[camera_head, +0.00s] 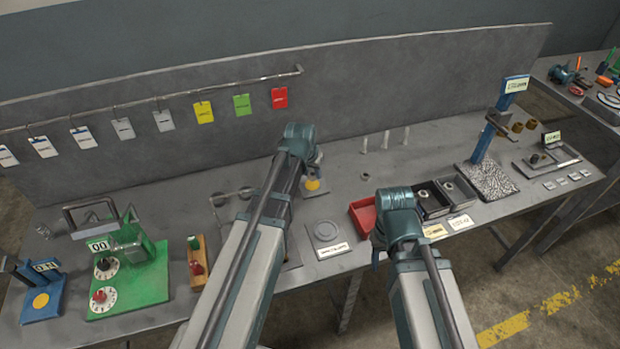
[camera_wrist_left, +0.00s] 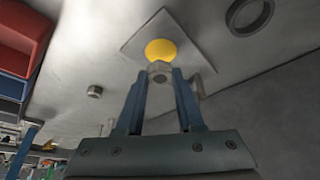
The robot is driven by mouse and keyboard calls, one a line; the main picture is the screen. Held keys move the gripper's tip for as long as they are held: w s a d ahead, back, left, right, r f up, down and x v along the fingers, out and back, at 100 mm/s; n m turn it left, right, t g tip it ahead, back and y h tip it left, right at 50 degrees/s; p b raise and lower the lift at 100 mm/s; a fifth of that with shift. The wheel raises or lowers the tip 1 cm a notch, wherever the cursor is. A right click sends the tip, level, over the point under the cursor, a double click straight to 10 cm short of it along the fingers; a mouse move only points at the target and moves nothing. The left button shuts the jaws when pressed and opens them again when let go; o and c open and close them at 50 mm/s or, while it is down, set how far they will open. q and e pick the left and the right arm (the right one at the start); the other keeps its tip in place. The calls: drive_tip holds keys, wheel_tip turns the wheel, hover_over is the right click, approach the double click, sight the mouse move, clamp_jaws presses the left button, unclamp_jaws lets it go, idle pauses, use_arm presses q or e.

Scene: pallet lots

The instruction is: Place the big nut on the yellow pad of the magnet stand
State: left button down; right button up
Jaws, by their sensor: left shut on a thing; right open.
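My left gripper (camera_wrist_left: 159,82) is shut on the big nut (camera_wrist_left: 160,68), a grey metal nut held at the fingertips. In the left wrist view the nut overlaps the near edge of a yellow pad (camera_wrist_left: 161,48). The pad is a round disc on a grey square plate, and it also shows in the head view (camera_head: 313,185), just below my left gripper (camera_head: 316,164). I cannot tell whether the nut touches the pad. My right gripper (camera_head: 377,254) is open, by the red bin; its fingers are mostly hidden by its wrist.
A smaller nut (camera_head: 365,177) stands right of the pad. The red bin (camera_head: 363,214) and dark bins (camera_head: 432,201) are further right. A blue stand with another yellow pad (camera_head: 41,301) is far left.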

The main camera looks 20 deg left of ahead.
sight(311, 176)
use_arm(q)
drive_tip(key=f+b, duration=0.3)
drive_tip(key=shift+w+a, duration=0.25)
drive_tip(key=shift+d+f, duration=0.1)
drive_tip(key=shift+f, duration=0.2)
drive_tip(key=shift+f+b, duration=0.15)
drive_tip(key=shift+b, duration=0.25)
drive_tip(key=c, duration=0.5)
unclamp_jaws()
drive_tip(key=shift+c, duration=0.2)
drive_tip(key=p+v, duration=1.2)
drive_tip(key=v, duration=0.1)
drive_tip(key=s+d+f+m+g+y, duration=0.1)
drive_tip(key=s+d+g, duration=0.1)
drive_tip(key=s+d, duration=0.5)
drive_tip(key=s+d+f+m+g, duration=0.1)
drive_tip(key=s+d+m+g, duration=0.1)
drive_tip(key=s+d, duration=0.5)
drive_tip(key=s+g, duration=0.1)
drive_tip(key=s, duration=0.3)
drive_tip(key=shift+s+y, duration=0.35)
drive_tip(key=shift+y, duration=0.05)
